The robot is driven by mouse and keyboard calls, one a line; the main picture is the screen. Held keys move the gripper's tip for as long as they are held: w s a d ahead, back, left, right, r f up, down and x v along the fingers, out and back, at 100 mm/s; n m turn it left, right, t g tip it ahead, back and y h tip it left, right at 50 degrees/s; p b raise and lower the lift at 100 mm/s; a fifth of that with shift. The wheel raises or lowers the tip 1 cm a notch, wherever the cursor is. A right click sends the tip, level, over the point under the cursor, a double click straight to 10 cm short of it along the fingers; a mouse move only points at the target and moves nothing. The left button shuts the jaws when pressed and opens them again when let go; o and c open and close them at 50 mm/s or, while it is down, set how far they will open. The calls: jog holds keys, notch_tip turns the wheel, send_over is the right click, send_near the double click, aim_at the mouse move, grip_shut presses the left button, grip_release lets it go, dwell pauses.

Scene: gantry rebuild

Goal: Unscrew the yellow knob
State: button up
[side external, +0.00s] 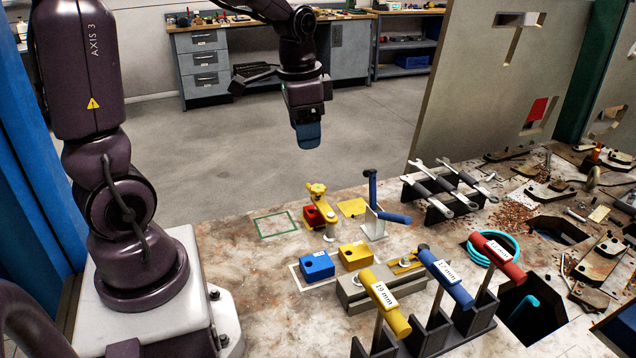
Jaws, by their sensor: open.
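The yellow knob (316,188) sits on top of a yellow clamp-like fixture (328,217) that stands on the table left of centre. A red block (312,216) is at the fixture's left side, partly hidden by it. My gripper (307,136) hangs pointing down, well above and behind the knob in the picture, with its blue fingers apart from everything. The fingers overlap in this view, so the gap between them is hidden. It is open, and I see nothing held in it.
A blue block (317,266) and a yellow block (355,255) lie in front of the fixture. A blue-handled stand (373,220) is close on its right. Labelled T-handle tools (446,278) stand at the front right, wrenches (445,187) behind. A green-outlined square (275,224) is clear.

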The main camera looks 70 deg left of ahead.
aim_at(318, 187)
jog(key=w+a+f+m+g, duration=0.1)
jog(key=w+a+f+m, duration=0.4)
jog(key=m, duration=0.5)
jog(key=w+a+f+m, duration=0.2)
jog(key=a+f+m, duration=0.1)
jog(key=a+m, duration=0.5)
jog(key=shift+m, duration=0.5)
jog(key=f, duration=0.4)
jog(key=d+f, duration=0.1)
jog(key=f, duration=0.7)
jog(key=shift+w+d, duration=0.15)
jog(key=shift+r, duration=0.1)
jog(key=c, duration=0.8)
